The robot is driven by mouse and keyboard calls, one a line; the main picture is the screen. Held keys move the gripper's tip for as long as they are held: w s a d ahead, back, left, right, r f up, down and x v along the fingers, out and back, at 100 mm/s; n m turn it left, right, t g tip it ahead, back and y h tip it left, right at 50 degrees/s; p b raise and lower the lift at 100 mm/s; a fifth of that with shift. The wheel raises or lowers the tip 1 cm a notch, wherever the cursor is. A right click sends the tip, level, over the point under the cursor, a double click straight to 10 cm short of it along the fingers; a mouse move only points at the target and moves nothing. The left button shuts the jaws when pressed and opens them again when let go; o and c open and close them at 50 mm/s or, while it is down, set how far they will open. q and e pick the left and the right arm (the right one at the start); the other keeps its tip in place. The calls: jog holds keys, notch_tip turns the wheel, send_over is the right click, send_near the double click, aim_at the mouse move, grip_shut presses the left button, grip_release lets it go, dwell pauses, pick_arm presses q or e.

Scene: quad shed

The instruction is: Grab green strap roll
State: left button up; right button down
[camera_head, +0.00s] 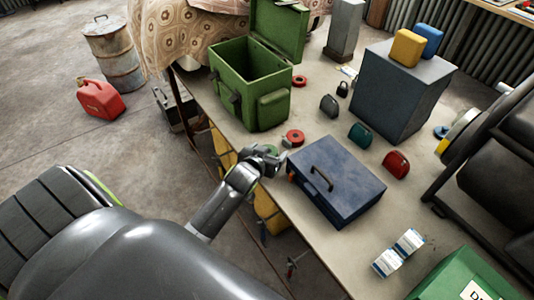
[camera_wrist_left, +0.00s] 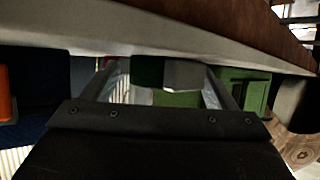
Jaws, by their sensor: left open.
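A small green roll (camera_head: 271,149), which looks like the green strap roll, shows in the head view at the table's left edge, partly hidden by my left gripper. My left gripper (camera_head: 268,159) is at that edge, beside the dark blue toolbox, and overlaps the roll in the picture; I cannot tell if they touch. In the left wrist view the two fingers (camera_wrist_left: 160,88) stand apart. Green and grey surfaces show between them, but I cannot make out the roll there. My right gripper is not in view.
A red roll (camera_head: 294,137) lies just beyond the gripper. The dark blue toolbox (camera_head: 337,182) stands close on its right, and an open green box (camera_head: 249,85) stands behind. Another red roll (camera_head: 299,82) and several small coloured items lie farther back on the table.

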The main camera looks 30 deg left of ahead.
pick_arm(q)
jog(key=c, duration=1)
